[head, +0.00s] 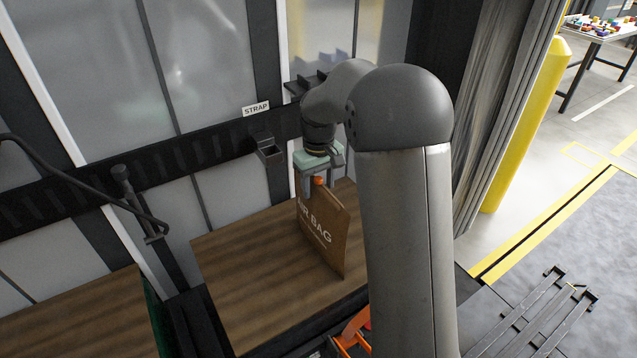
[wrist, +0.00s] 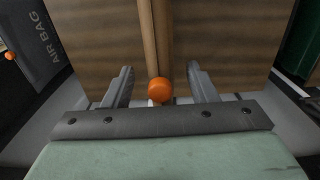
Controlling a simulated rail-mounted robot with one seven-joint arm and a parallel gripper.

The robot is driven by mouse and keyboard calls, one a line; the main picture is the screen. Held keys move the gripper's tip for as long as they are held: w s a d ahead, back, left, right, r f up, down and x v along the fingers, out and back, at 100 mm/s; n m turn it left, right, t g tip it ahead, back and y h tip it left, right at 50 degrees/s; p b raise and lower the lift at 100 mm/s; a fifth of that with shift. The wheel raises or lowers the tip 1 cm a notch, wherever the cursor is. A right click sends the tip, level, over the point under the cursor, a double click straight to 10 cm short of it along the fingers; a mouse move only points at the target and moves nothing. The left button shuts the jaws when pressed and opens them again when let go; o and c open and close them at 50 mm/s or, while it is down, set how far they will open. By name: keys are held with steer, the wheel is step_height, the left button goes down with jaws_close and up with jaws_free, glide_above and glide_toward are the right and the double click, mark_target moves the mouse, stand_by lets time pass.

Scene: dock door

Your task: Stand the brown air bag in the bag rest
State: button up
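The brown air bag (head: 323,240) stands upright on a wood-grain surface, its printed face toward the lower left. In the wrist view the brown bag (wrist: 154,35) shows edge-on as a narrow strip. Its orange valve cap (wrist: 160,90) lies between my fingers. My gripper (head: 319,183) is directly above the bag's top edge. In the wrist view my gripper (wrist: 160,73) is open, with a gap on each side of the bag. I cannot make out for certain which thing is the bag rest.
A grey bag marked AIR BAG (wrist: 45,45) is at the wrist view's left. A black holder (head: 269,151) under a STRAP sign is on the wall. A black slatted rack (head: 535,315) lies lower right. A yellow post (head: 530,120) stands beyond. Bare wood-grain surface (head: 250,270) is left of the bag.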

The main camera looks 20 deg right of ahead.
step_height(320, 180, up, 12)
steer(key=shift+f, duration=0.2)
steer(key=s+a+f+m, duration=0.1)
steer(key=s+a, duration=0.1)
steer(key=s, duration=1.1)
steer(key=shift+s, duration=0.4)
steer(key=shift+o, duration=0.5)
steer(key=s+f+m, duration=0.1)
steer(key=s+f, duration=0.3)
steer(key=s, duration=0.4)
steer(key=s+a+f+m, duration=0.1)
steer(key=s+f, duration=0.3)
steer(key=s, duration=0.5)
steer(key=shift+s+a+f, duration=0.15)
steer(key=shift+a, duration=0.05)
